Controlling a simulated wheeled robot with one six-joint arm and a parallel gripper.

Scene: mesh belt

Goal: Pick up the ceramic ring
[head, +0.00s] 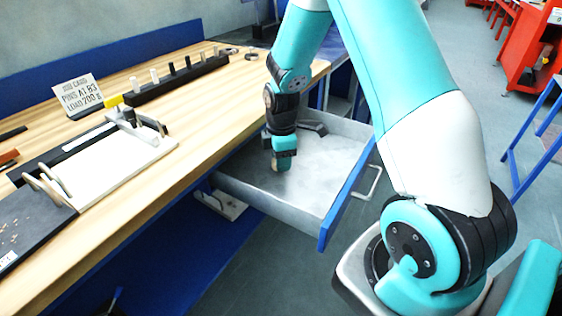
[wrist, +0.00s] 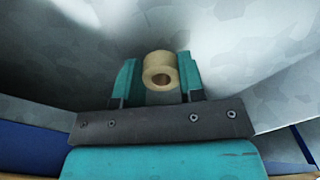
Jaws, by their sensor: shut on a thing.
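The ceramic ring (wrist: 160,64) is a short cream-coloured cylinder with a hole through it. In the wrist view it sits between the two teal fingers of my gripper (wrist: 157,80), which is shut on it. In the head view my gripper (head: 282,163) points down inside the open metal drawer (head: 318,187), near the drawer's left inner side. The ring is hard to make out there, small at the fingertips. I cannot tell whether it touches the drawer floor.
The drawer has a blue front (head: 347,200) with a handle (head: 370,182). A wooden workbench (head: 130,215) on the left carries a sign (head: 78,96), a black rack of pegs (head: 178,78) and a white board (head: 110,163). A dark object (head: 312,127) lies at the drawer's back.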

